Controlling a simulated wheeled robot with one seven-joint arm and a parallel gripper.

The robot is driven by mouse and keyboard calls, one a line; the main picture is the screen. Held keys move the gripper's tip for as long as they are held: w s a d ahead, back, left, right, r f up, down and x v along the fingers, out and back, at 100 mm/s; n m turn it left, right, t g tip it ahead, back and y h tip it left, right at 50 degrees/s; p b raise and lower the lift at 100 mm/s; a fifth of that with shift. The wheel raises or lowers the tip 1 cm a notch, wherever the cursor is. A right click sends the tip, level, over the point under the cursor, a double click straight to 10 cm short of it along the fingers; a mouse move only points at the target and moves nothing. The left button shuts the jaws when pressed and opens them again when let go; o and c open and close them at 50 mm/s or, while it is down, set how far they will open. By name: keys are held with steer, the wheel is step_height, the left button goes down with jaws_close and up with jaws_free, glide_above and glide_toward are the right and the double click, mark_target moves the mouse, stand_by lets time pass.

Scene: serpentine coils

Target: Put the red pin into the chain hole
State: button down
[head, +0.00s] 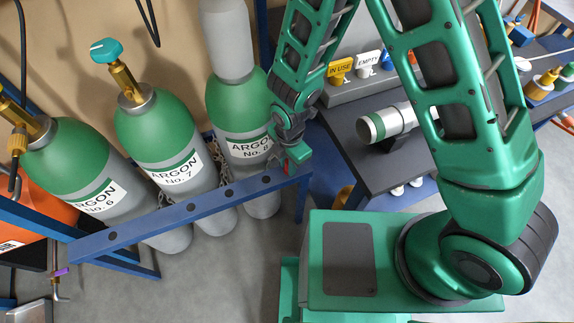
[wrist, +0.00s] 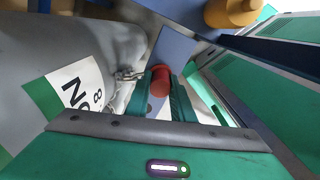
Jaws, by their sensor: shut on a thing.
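My gripper (head: 290,160) is at the right end of the blue rail (head: 190,206), in front of the cylinder labelled Argon No. 8 (head: 235,110). It is shut on the red pin (head: 298,153). In the wrist view the red head of the pin (wrist: 161,80) shows between the two green fingers (wrist: 160,98), over the blue rail (wrist: 178,42). A metal chain (wrist: 128,75) lies just left of the pin. The pin's shaft and any hole under it are hidden, so I cannot tell whether it is in a hole.
Cylinders No. 7 (head: 165,140) and No. 6 (head: 75,165) stand behind the rail, with dark holes along its top. A dark bench (head: 350,125) holds a small silver cylinder (head: 390,122) and tags on the right. Grey floor (head: 215,270) is open in front of the rail.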

steer(key=c, duration=1.5)
jaws_free()
steer(key=shift+s+d+f, duration=0.2)
steer(key=shift+d+f, duration=0.3)
steer(key=shift+d, duration=0.3)
steer(key=shift+o, duration=0.2)
steer(key=shift+w+a+r, duration=0.1)
steer(key=shift+w+r, duration=0.3)
steer(key=shift+r, duration=0.3)
steer(key=shift+w+a+r, duration=0.1)
steer(key=shift+w+r, duration=0.15)
steer(key=shift+r, duration=0.35)
steer(key=shift+w+a+r, duration=0.1)
steer(key=shift+w+r, duration=0.15)
steer(key=shift+r, duration=0.35)
steer(key=r, duration=0.4)
steer(key=s+r, duration=0.1)
steer(key=r, duration=0.1)
steer(key=shift+s+a+r, duration=0.1)
steer(key=shift+a+r, duration=0.25)
steer(key=shift+a, duration=0.05)
steer(key=shift+s+a+r, duration=0.1)
steer(key=shift+r, duration=0.5)
